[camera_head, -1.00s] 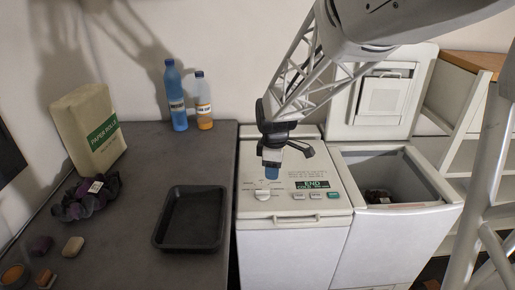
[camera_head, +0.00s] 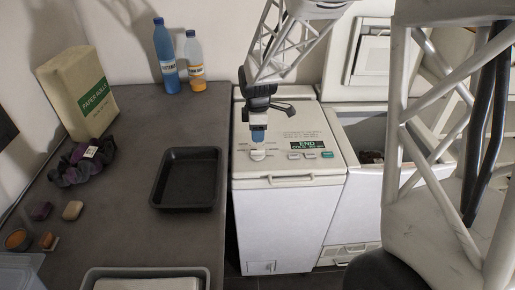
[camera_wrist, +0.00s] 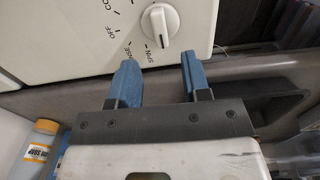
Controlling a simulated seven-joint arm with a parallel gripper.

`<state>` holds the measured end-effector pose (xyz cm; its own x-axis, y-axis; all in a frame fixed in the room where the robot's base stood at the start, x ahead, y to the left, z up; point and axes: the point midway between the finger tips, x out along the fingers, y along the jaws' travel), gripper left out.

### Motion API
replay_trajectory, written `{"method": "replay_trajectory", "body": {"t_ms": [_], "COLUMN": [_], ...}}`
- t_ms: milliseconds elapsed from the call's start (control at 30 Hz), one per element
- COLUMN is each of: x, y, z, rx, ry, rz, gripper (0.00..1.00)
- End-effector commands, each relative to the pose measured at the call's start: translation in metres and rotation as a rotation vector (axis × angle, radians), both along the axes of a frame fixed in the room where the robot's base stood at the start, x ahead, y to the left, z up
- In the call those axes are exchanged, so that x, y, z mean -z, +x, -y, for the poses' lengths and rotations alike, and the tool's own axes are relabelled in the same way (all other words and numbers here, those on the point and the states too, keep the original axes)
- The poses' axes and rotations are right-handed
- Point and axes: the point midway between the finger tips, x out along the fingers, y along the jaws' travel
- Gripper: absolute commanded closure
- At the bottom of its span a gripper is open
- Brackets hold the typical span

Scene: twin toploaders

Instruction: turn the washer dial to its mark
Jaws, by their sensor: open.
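My gripper (camera_head: 258,139) hangs just above and behind the dial in the head view. In the wrist view its blue fingers (camera_wrist: 160,72) are apart and empty, with the dial beyond their tips, not between them.
A lit display (camera_head: 308,146) and several buttons lie right of the dial. A second machine (camera_head: 352,205) with its lid up stands to the right. The dark counter on the left bears a black tray (camera_head: 188,205), two bottles (camera_head: 166,58) and a paper bag (camera_head: 78,92).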

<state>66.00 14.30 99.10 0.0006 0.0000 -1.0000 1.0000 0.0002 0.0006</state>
Motion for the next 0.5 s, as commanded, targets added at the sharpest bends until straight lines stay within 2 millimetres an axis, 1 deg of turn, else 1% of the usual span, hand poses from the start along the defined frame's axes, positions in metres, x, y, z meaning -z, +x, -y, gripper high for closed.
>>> {"method": "replay_trajectory", "body": {"t_ms": [167, 500], "x": [0.015, 0.053], "y": [0.0, 0.0], "z": [0.0, 0.0], "rx": [0.0, 0.0], "ry": [-0.001, -0.001], "rz": [-0.003, -0.003], "gripper": [0.56, 0.56]}}
